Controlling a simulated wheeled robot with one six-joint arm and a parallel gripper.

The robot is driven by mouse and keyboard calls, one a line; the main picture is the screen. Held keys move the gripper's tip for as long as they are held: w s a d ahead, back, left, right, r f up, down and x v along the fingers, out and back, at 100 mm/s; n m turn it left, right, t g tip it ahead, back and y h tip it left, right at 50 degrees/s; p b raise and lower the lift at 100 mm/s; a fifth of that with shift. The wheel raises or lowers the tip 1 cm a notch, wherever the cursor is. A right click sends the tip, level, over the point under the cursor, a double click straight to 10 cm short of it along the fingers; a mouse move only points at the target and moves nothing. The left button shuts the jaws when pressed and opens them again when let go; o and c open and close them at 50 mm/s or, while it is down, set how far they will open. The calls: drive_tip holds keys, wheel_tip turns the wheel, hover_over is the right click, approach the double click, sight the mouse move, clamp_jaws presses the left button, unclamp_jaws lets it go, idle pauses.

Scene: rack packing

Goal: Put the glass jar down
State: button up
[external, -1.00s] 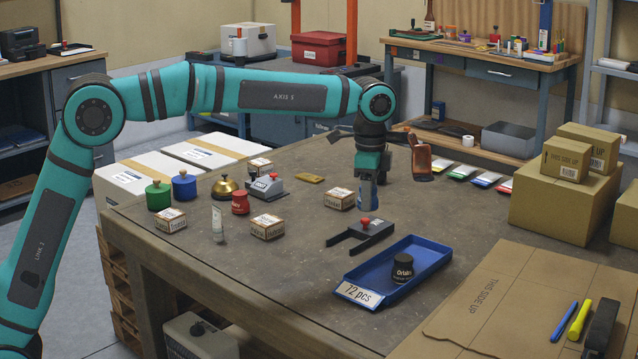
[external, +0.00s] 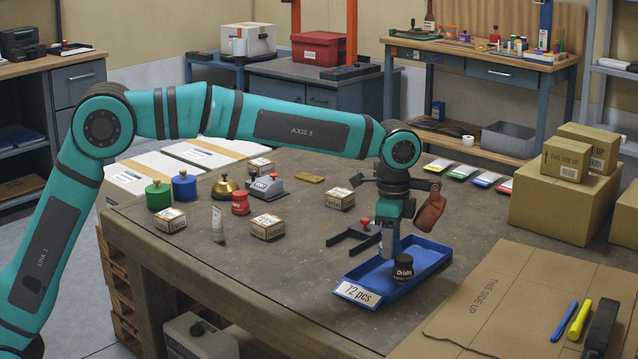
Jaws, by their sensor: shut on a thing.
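My gripper (external: 388,222) points down over the left-back part of the blue tray (external: 432,272). It is shut on a small greyish, see-through thing, which I take to be the glass jar (external: 390,241). The jar is upright, and its upper part is hidden by the jaws. Its lower end is at the tray, just behind a dark jar with an "Orbin" label (external: 403,270). I cannot tell whether the glass jar touches the tray floor. The tray has a "72 pcs" label (external: 357,294) on its front end.
A black fork-shaped tool with a red knob (external: 364,226) lies just left of my gripper. Small cartons (external: 268,227), a white tube (external: 218,225) and a red pot (external: 240,202) stand further left. Flattened cardboard (external: 500,300) lies right of the tray. The front left tabletop is clear.

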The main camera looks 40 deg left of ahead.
drive_tip(key=shift+f, duration=1.6)
drive_tip(key=o, duration=1.1)
drive_tip(key=shift+f, duration=0.1)
drive_tip(key=shift+c, duration=0.2)
wheel_tip(320, 180, up, 12)
drive_tip(key=shift+r, duration=0.15)
drive_tip(key=shift+a, duration=0.1)
